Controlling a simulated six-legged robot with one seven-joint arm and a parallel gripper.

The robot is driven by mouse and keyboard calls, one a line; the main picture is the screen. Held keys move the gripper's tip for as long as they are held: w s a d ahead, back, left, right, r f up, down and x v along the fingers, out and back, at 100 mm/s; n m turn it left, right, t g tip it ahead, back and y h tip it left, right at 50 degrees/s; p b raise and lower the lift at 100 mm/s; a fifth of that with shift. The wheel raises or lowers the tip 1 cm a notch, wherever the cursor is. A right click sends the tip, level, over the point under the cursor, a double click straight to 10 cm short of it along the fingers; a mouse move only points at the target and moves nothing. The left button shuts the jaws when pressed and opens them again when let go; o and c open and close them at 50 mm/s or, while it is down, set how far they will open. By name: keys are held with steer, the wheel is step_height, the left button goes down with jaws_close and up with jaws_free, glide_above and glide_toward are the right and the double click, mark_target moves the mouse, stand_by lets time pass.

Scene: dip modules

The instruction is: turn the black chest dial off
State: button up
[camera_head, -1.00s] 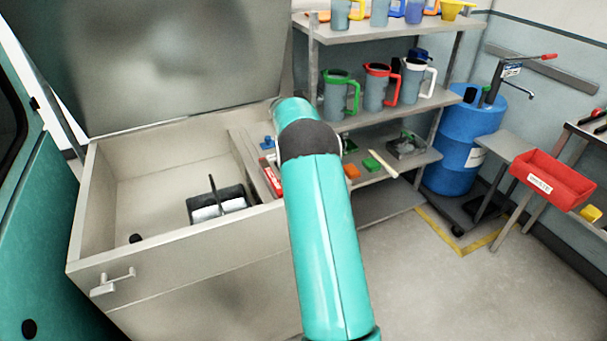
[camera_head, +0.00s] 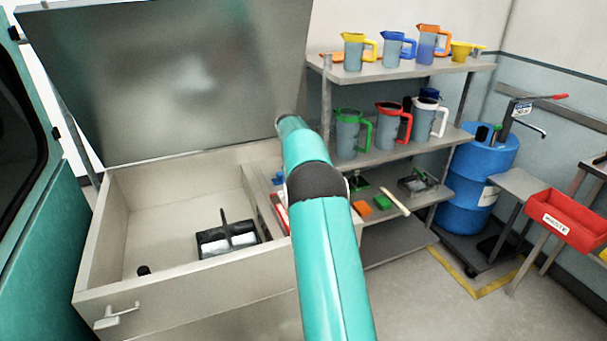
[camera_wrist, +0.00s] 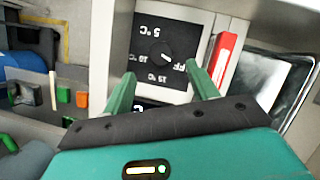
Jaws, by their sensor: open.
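In the wrist view, a black dial panel (camera_wrist: 145,35) with upside-down white markings, including 5 °C, 15 °C and OFF, faces my gripper. The small round black dial (camera_wrist: 168,59) sits at its middle with a light pointer mark; I cannot tell its setting surely. My gripper (camera_wrist: 161,70) is open, its two green fingers apart on either side of the lower panel, the dial between and just beyond their tips. Contact is not visible. In the head view, the grey chest (camera_head: 190,292) stands with its lid (camera_head: 165,80) raised; my arm hides the dial and gripper.
A black-framed module (camera_head: 228,238) and a small black knob-like piece (camera_head: 143,271) lie inside the chest. Shelves with pitchers (camera_head: 348,134) stand behind it. A blue drum (camera_head: 480,170) and a red bin (camera_head: 565,220) are at right.

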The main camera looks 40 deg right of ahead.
steer(key=v, duration=0.7)
stand_by(0.5)
steer(key=s+a+r+t, duration=0.3)
steer(key=s+a+r, duration=0.2)
steer(key=a+r, duration=0.45)
steer(key=s+a+r+t, duration=0.2)
steer(key=s+a+r, duration=0.35)
steer(key=a, duration=0.65)
steer(key=s+a+f+t, duration=0.2)
steer(key=s+a+f, duration=0.2)
steer(key=s+a, duration=0.3)
steer(key=s+a+f+m+t, duration=0.1)
steer(key=s+a+f+t, duration=0.2)
steer(key=s+a, duration=0.4)
steer(key=s+f, duration=0.1)
steer(key=s, duration=0.5)
steer(key=shift+y, duration=0.3)
